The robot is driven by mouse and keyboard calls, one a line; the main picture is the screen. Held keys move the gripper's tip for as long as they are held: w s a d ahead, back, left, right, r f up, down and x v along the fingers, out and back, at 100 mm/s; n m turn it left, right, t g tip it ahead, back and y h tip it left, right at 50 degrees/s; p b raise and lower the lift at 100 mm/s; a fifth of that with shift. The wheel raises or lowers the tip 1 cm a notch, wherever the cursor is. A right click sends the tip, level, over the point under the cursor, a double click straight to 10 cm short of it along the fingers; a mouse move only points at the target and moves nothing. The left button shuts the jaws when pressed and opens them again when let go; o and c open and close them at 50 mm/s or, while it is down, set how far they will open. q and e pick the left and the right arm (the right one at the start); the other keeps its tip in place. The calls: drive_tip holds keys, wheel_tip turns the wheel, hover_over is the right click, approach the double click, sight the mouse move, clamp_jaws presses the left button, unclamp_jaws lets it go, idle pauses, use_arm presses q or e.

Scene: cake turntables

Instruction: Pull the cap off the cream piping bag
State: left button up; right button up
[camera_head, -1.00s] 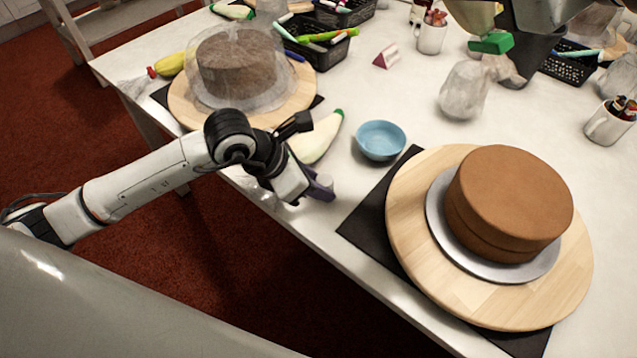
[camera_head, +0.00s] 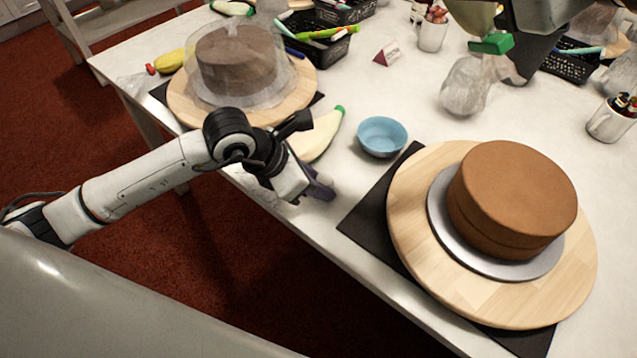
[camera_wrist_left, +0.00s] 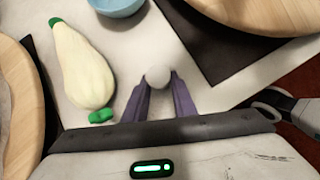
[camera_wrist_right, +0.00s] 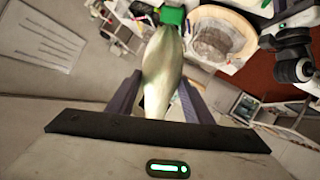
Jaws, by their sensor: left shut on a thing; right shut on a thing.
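A cream piping bag (camera_wrist_right: 162,65) with a green cap (camera_wrist_right: 171,16) is in my right gripper (camera_wrist_right: 160,85), which is shut on the bag's body. The cap is on the bag's far end, beyond the fingers. In the head view the bag (camera_head: 470,14) hangs at the top edge with its green cap (camera_head: 491,44) downward; the right fingertips are hidden there. My left gripper (camera_head: 318,190) is at the table's front edge, away from that bag. In the left wrist view its purple fingers are shut on a small whitish round thing (camera_wrist_left: 157,76); I cannot tell what it is.
Another pale bag (camera_head: 318,136) with green ends lies beside the left gripper. A blue bowl (camera_head: 382,136) and a brown cake (camera_head: 512,198) on a wooden turntable (camera_head: 420,270) stand to the right. A clear crumpled bag (camera_head: 466,86) stands below the held bag. A covered cake (camera_head: 238,62) is behind.

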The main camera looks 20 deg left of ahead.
use_arm(q)
drive_tip(key=shift+s+f, duration=0.1)
drive_tip(key=shift+f, duration=0.2)
drive_tip(key=o, duration=0.9)
drive_tip(key=shift+o, duration=1)
drive_tip(key=shift+f, duration=0.15)
drive_tip(key=shift+s, duration=0.15)
drive_tip(key=shift+d, duration=0.15)
drive_tip(key=shift+d+r+p, duration=0.1)
drive_tip(key=shift+r+p, duration=0.45)
drive_tip(key=shift+r, duration=0.25)
use_arm(e)
drive_tip(key=shift+w+r, duration=0.1)
drive_tip(key=shift+r, duration=0.45)
use_arm(q)
drive_tip(key=shift+w+a+r+p, duration=0.15)
drive_tip(key=shift+r+p, duration=0.6)
drive_tip(key=shift+r, duration=0.5)
drive_tip(key=shift+w+a+r+p, duration=0.1)
drive_tip(key=shift+r+p, duration=0.65)
drive_tip(key=shift+r, duration=0.45)
use_arm(e)
drive_tip(key=shift+r, duration=1.45)
